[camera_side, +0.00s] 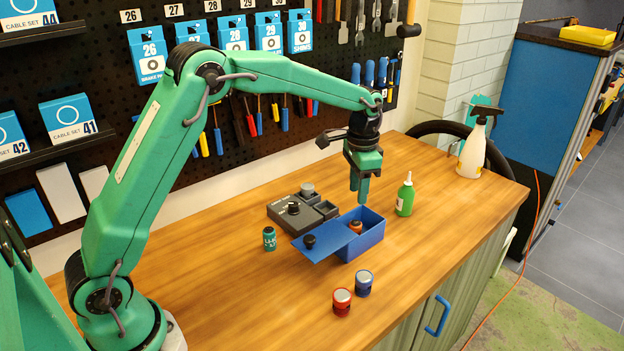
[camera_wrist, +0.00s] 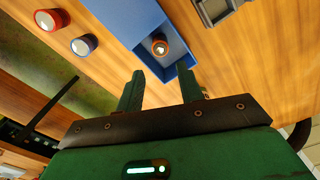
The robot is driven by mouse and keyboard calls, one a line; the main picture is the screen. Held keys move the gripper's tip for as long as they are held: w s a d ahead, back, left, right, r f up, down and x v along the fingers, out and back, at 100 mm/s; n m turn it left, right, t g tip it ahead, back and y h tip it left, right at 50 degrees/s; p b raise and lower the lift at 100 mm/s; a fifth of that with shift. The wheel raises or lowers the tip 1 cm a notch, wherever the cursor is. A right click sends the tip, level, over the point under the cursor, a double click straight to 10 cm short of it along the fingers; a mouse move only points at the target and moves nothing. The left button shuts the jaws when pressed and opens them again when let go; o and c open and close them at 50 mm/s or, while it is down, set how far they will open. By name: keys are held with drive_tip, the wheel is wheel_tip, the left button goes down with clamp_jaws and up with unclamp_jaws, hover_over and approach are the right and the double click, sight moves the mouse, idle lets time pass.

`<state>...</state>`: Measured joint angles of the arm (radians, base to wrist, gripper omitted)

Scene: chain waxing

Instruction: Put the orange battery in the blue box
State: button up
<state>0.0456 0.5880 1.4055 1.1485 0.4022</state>
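The blue box (camera_side: 368,242) stands on the workbench with its lid (camera_side: 325,247) slid out to the left, leaving one end open. The lid has a black knob (camera_side: 309,241). The orange battery (camera_side: 355,226) is in the open part of the box. In the wrist view the battery (camera_wrist: 159,45) shows its pale end, inside the walls of the blue box (camera_wrist: 183,62). My gripper (camera_side: 361,198) is above the box, pointing down. In the wrist view its fingers (camera_wrist: 158,85) are apart with nothing between them, clear of the battery.
A red battery (camera_side: 342,301) and a blue battery (camera_side: 363,283) stand in front of the box. A teal battery (camera_side: 269,238) stands left. A grey device (camera_side: 288,215) is behind the lid. A green bottle (camera_side: 405,195) stands close right; a spray bottle (camera_side: 472,150) is farther back.

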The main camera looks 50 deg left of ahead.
drive_tip(key=shift+r, duration=0.65)
drive_tip(key=s+a+r+n+t, duration=0.2)
drive_tip(key=s+r+t, duration=0.1)
drive_tip(key=s+r, duration=0.95)
drive_tip(key=s+f+n+t, duration=0.2)
drive_tip(key=s+f+n, duration=0.1)
drive_tip(key=s, duration=1.5)
drive_tip(key=shift+s+a+t, duration=0.2)
drive_tip(key=shift+s+t, duration=0.05)
drive_tip(key=shift+t, duration=0.05)
drive_tip(key=shift+f, duration=0.1)
